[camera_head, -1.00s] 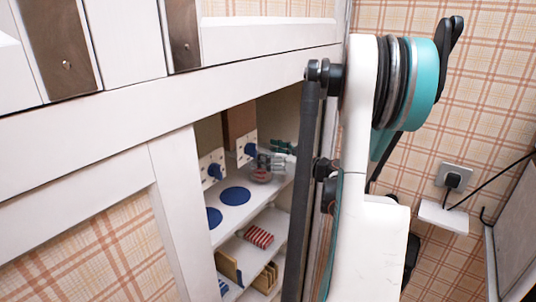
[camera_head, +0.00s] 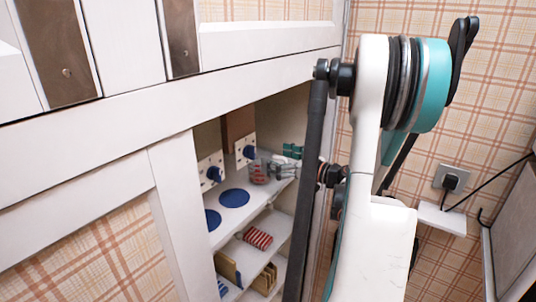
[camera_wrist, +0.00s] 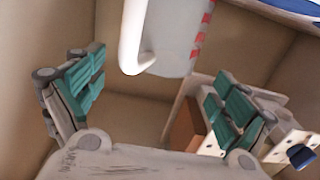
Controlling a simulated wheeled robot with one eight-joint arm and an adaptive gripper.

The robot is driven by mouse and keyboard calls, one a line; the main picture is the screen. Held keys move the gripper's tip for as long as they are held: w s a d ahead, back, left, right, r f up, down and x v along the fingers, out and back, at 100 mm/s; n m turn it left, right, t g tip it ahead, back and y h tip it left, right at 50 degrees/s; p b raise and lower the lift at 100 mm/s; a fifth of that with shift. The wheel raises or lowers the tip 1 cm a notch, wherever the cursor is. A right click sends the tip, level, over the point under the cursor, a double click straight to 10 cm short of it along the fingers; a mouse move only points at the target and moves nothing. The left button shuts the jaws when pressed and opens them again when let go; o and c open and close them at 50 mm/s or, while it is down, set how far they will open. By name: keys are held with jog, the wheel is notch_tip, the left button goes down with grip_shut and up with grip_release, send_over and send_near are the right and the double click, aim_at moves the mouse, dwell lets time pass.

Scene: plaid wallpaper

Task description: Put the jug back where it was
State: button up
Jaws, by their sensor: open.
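The jug (camera_head: 258,174) stands on the upper shelf (camera_head: 276,190) inside the cabinet, small and partly hidden in the head view. In the wrist view the jug (camera_wrist: 177,38) is pale grey with red marks and a white handle (camera_wrist: 134,38). My gripper (camera_head: 286,160) is inside the cabinet, to the right of the jug in the head view. In the wrist view my gripper (camera_wrist: 158,92) is open, with teal pads wide apart and nothing between them. The jug appears beyond the fingertips; whether they touch it cannot be told.
Blue discs (camera_head: 234,198) lie on the same shelf. Pegboards with blue knobs (camera_head: 213,173) stand behind on the left. A red-striped item (camera_head: 258,238) lies on the shelf below.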

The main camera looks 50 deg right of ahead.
jog(key=s+p, duration=0.1)
jog(key=s, duration=0.7)
jog(key=shift+d, duration=0.3)
